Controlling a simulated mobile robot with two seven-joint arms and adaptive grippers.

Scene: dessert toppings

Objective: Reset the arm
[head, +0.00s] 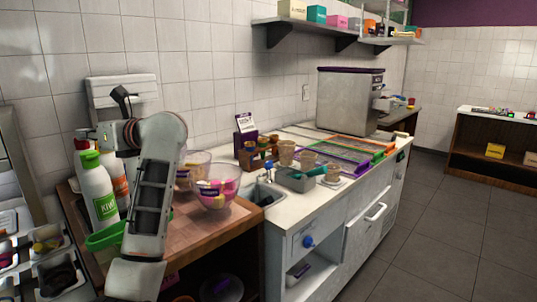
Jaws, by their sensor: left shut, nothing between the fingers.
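My left arm (151,195) rises from the bottom left in front of the wooden counter and bends at the top. My left gripper (121,96) is a small dark shape above the bend, in front of the wall-mounted dispenser. It is shut and empty, above the bottles and clear of the bowls. My right gripper is out of view.
A green-capped bottle (99,190) stands close left of my arm. Two clear bowls, the nearer one (216,193) with pink contents, stand to its right on the wooden counter (205,229). A grey tub (294,180) and cups sit on the white counter. The floor at right is clear.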

